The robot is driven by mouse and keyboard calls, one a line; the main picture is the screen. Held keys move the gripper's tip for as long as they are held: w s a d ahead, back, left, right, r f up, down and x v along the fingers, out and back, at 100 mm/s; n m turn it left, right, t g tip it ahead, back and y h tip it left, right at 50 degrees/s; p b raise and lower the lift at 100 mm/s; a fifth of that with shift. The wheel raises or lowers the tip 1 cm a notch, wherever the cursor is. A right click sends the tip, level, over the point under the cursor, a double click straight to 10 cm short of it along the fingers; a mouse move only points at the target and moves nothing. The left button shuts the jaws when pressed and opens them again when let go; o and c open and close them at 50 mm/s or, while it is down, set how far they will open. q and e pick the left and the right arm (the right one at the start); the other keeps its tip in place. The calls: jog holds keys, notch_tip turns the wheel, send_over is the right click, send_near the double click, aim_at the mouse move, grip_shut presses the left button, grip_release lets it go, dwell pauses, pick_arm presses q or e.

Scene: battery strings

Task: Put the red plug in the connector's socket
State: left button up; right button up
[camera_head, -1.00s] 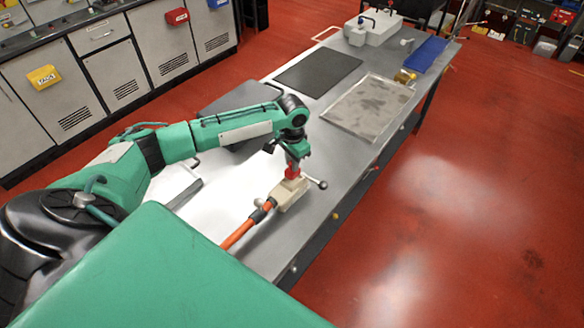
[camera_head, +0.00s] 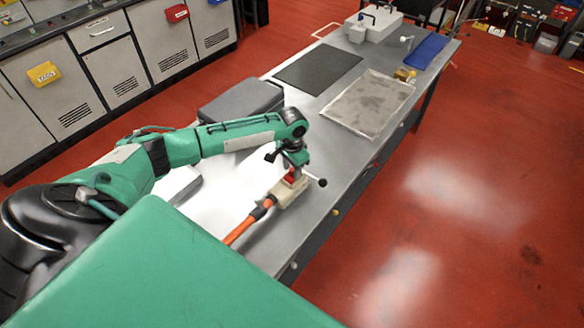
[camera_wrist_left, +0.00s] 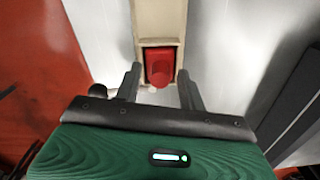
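The red plug (camera_head: 290,178) sits at the open end of the beige connector (camera_head: 290,193) on the metal bench. In the left wrist view the red plug (camera_wrist_left: 160,66) lies inside the rectangular socket of the connector (camera_wrist_left: 159,20), with beige rim around it. How deep it is seated I cannot tell. My left gripper (camera_head: 293,162) is right above the plug. In the left wrist view the fingers of my left gripper (camera_wrist_left: 160,88) are apart, one on each side of the plug, with gaps between. My right gripper is out of view.
An orange cable (camera_head: 240,230) runs from the connector toward the front. A dark grey case (camera_head: 240,100) stands behind my left arm. A black mat (camera_head: 318,68) and a grey tray (camera_head: 368,103) lie farther back. The bench's right edge is close to the connector.

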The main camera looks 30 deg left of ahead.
aim_at(292, 170)
pick_arm(q)
notch_tip(292, 170, up, 12)
jog(key=b, duration=0.3)
jog(key=shift+r, duration=0.2)
jog(key=shift+f, duration=0.1)
dwell(0.5)
